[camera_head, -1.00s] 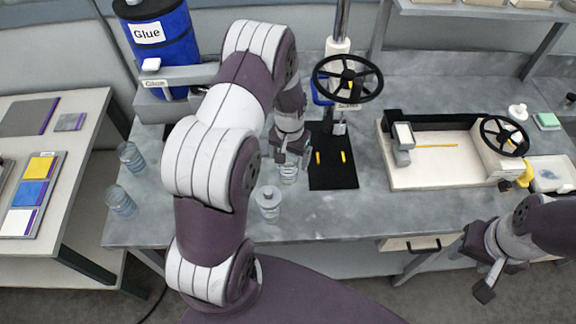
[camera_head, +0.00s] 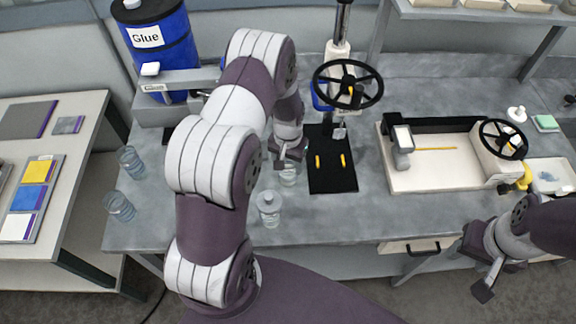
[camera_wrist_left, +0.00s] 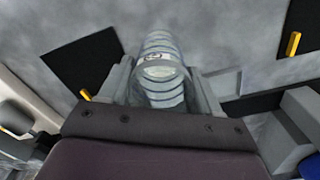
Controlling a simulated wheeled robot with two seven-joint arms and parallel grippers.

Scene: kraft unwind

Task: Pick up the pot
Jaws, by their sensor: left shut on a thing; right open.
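The pot (camera_head: 288,178) is a clear ribbed jar on the grey bench, left of the black mat. In the left wrist view the pot (camera_wrist_left: 163,68) lies between the two grey fingers. My left gripper (camera_head: 289,160) is shut on the pot from above and hides its upper part. I cannot tell whether the pot's base is clear of the bench. My right gripper (camera_head: 498,280) is open and empty, in front of the bench at the lower right.
Another clear jar (camera_head: 269,208) stands close by, nearer the front edge. Two more jars, one behind (camera_head: 131,161) and one in front (camera_head: 119,206), stand at the bench's left end. A press with a black handwheel (camera_head: 348,84) rises behind the black mat (camera_head: 332,178).

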